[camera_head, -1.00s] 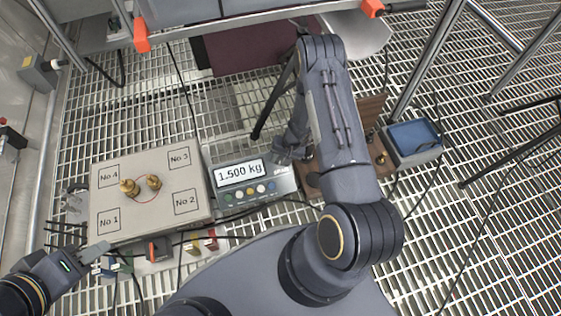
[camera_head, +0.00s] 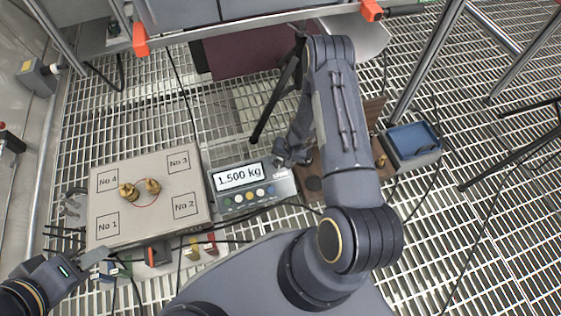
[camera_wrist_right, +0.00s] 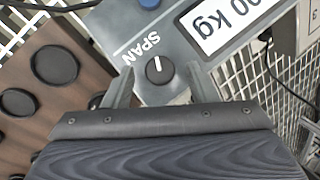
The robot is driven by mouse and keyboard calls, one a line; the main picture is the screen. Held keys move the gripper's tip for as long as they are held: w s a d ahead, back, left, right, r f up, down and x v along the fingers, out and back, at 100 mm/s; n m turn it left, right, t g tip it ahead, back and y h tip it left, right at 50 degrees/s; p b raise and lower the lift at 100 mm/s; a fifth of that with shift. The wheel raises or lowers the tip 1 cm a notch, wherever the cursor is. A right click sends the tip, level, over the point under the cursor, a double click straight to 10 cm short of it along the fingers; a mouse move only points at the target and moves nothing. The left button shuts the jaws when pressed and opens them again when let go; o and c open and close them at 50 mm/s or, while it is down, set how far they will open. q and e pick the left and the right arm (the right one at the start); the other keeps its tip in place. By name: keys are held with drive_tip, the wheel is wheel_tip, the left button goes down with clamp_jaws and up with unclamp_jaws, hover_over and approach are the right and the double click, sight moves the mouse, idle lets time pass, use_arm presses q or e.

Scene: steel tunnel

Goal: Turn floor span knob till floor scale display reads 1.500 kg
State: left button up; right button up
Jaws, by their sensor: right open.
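The floor scale display (camera_head: 238,175) reads 1.500 kg on a grey indicator box with a row of coloured buttons below it. The black span knob (camera_wrist_right: 160,70), marked SPAN with a white pointer line, shows in the right wrist view; in the head view my right gripper hides it. My right gripper (camera_wrist_right: 152,92) is open, with its two fingers on either side of the knob and apart from it. It also shows at the indicator's right edge in the head view (camera_head: 284,160). My left gripper (camera_head: 95,258) is at the lower left, by the platform's front corner; its jaw state is unclear.
A scale platform (camera_head: 150,215) with corners marked No 1 to No 4 carries two brass weights (camera_head: 140,190). A wooden board (camera_head: 312,185) with round recesses lies right of the indicator. A blue tray (camera_head: 414,138) stands farther right. Cables cross the grating floor.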

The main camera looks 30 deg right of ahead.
drive_tip(key=p+v, duration=0.2)
drive_tip(key=v, duration=0.4)
drive_tip(key=shift+r, duration=0.25)
drive_tip(key=shift+s+d, duration=0.1)
drive_tip(key=a+r+n+t+y, duration=0.1)
drive_tip(key=a+r, duration=0.2)
drive_tip(key=r, duration=1.1)
drive_tip(key=a+r+n+t+y, duration=0.1)
drive_tip(key=a+r+n+t, duration=0.1)
drive_tip(key=r, duration=1.2)
drive_tip(key=s+a+r+n+t+h, duration=0.1)
drive_tip(key=s+a+r+n, duration=0.15)
drive_tip(key=s+r, duration=0.55)
drive_tip(key=s+a+r+n, duration=0.1)
drive_tip(key=s+a+r, duration=0.25)
drive_tip(key=s, duration=0.85)
wheel_tip(320, 180, up, 33)
drive_tip(key=p, duration=3.3)
drive_tip(key=shift+s+d+h, duration=0.3)
drive_tip(key=shift+d, duration=0.2)
